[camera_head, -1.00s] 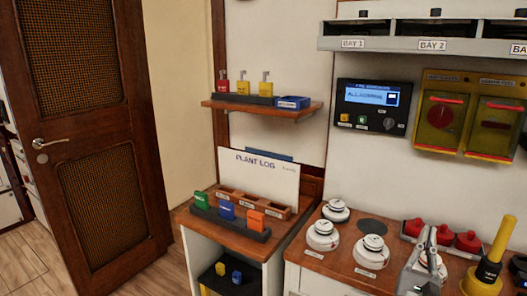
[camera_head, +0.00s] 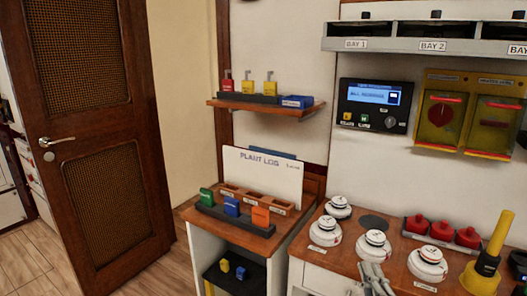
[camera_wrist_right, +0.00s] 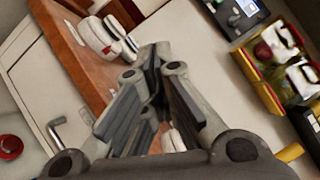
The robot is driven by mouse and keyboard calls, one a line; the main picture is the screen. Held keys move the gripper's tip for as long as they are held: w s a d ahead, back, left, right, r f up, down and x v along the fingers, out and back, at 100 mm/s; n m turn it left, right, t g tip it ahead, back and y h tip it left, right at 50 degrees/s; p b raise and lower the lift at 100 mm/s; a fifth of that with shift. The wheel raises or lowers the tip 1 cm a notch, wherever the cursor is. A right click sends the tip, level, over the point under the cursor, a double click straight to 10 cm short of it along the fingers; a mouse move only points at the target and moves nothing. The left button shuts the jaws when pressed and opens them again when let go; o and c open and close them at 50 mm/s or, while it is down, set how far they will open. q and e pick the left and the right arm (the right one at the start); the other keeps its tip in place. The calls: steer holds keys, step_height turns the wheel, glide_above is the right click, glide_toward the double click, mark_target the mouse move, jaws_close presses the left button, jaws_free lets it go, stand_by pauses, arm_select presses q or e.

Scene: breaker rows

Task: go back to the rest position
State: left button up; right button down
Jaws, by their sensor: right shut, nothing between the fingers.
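My right gripper (camera_head: 375,275) shows at the bottom edge of the head view, in front of the wooden counter. It is shut and empty. In the right wrist view its two fingers (camera_wrist_right: 153,58) come together at the tips, beside the counter's edge. White round detectors (camera_head: 374,244) stand on the counter just behind the gripper, and one at the right (camera_head: 427,264) is close to it. I cannot tell whether the gripper touches anything. My left gripper is not in view.
Red-topped units (camera_head: 441,229) and a yellow tool (camera_head: 487,258) stand on the counter's right. A control panel (camera_head: 373,106) and yellow boxes (camera_head: 468,113) are on the wall. A low cabinet (camera_head: 193,214) with coloured tags stands left. Floor near the door (camera_head: 100,130) is clear.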

steer(key=s+a+f+n+g+y, duration=0.2)
steer(key=s+a+f+n+g, duration=0.4)
steer(key=s+f+n+g, duration=0.5)
steer(key=s+d+f+n+g+h, duration=0.1)
steer(key=s+f+n+g, duration=0.25)
steer(key=s+n, duration=0.5)
steer(key=s+f+n+g+h, duration=0.1)
steer(key=s+f+n+g, duration=0.3)
steer(key=s, duration=0.8)
step_height(320, 180, down, 27)
steer(key=s+n, duration=0.1)
steer(key=s, duration=0.1)
steer(key=s+d+f+g, duration=0.1)
steer(key=s+d+f, duration=0.2)
steer(key=s+f, duration=1.2)
steer(key=shift+s+f, duration=0.4)
steer(key=shift+s, duration=0.35)
